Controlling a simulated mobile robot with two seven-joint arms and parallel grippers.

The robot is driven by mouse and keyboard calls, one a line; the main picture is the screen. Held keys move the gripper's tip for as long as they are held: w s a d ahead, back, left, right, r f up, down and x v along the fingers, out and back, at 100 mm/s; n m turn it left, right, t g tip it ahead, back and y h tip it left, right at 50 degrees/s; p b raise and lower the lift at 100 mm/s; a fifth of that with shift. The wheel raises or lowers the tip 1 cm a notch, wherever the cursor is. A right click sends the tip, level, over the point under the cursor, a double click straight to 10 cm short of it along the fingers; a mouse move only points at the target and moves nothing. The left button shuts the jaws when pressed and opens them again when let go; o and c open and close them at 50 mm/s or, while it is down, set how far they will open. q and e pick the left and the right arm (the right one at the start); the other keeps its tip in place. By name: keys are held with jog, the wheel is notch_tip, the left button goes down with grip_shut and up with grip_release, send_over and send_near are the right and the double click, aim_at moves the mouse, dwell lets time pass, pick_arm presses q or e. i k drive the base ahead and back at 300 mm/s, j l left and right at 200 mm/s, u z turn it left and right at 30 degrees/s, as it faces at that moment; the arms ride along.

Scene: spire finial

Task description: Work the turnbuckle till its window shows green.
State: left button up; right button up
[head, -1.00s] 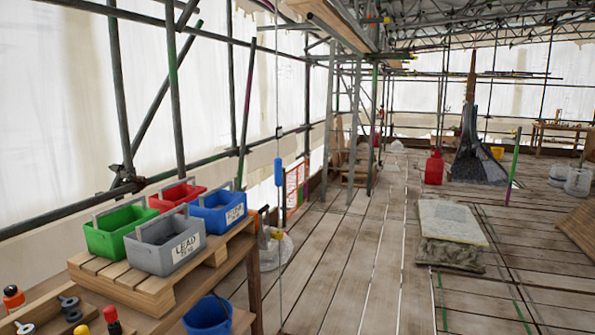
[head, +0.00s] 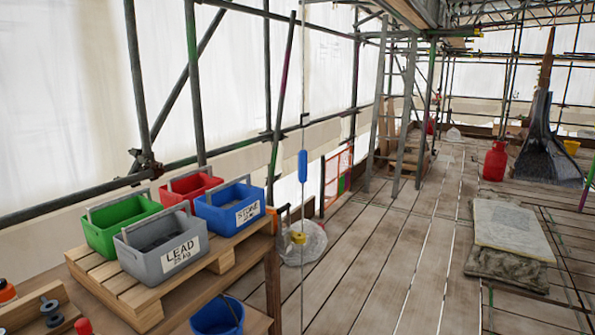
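I cannot make out a turnbuckle with a window in this view. A thin vertical line hangs in front of the scaffold, with a blue cylinder (head: 302,165) on it and a yellow piece (head: 298,238) lower down. I cannot tell whether either belongs to a turnbuckle. The dark spire (head: 545,140) stands at the far right on the deck, with a brown pole rising from its top. Neither of my grippers is in view.
Green, red, blue and grey (head: 165,262) boxes stand on a pallet (head: 140,300) on a bench at left. A blue bucket (head: 218,316) is beside it. A stone slab (head: 512,230) lies right, a red gas bottle (head: 495,160) behind. Planks between are clear.

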aim_at(302, 154)
jog(key=i+l+u, duration=0.1)
jog(key=i+l, duration=0.25)
jog(key=i+l+u, duration=0.1)
jog(key=i+l, duration=0.3)
jog(key=i+l+u, duration=0.1)
jog(key=i+l, duration=0.25)
jog(key=i+l+u, duration=0.1)
jog(key=i+l, duration=0.2)
jog(key=l, duration=0.25)
jog(key=i+l+u, duration=0.1)
jog(key=i+l, duration=0.25)
jog(key=i+l+u, duration=0.1)
jog(key=i+l, duration=0.2)
jog(key=l, duration=0.3)
